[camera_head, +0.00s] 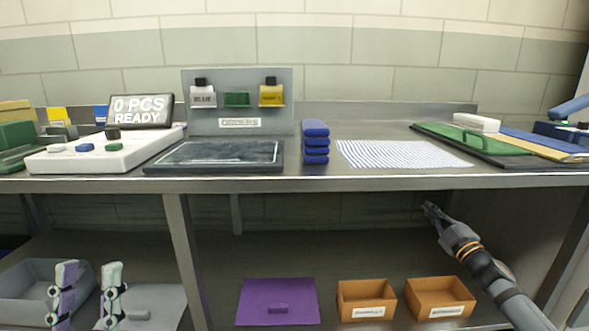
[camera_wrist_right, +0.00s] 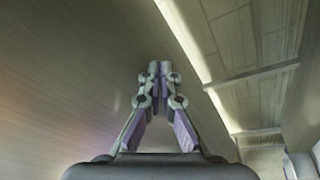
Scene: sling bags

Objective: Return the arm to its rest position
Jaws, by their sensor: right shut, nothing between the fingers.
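My right arm comes in from the lower right, and its gripper (camera_head: 431,208) is in front of the space below the worktop edge. In the right wrist view the right gripper's fingertips (camera_wrist_right: 159,68) meet, with nothing between them. My left gripper (camera_head: 89,268) stands at the lower left with its two fingers upright and well apart. Nothing shows between them. The left arm behind the fingers is out of view.
The steel worktop (camera_head: 330,184) holds a stack of blue pieces (camera_head: 315,142), a striped sheet (camera_head: 398,153), a dark pad (camera_head: 215,155) and a white button panel (camera_head: 105,153). Below are a purple sheet (camera_head: 255,310), orange bins (camera_head: 367,298) and a grey bin (camera_head: 25,290).

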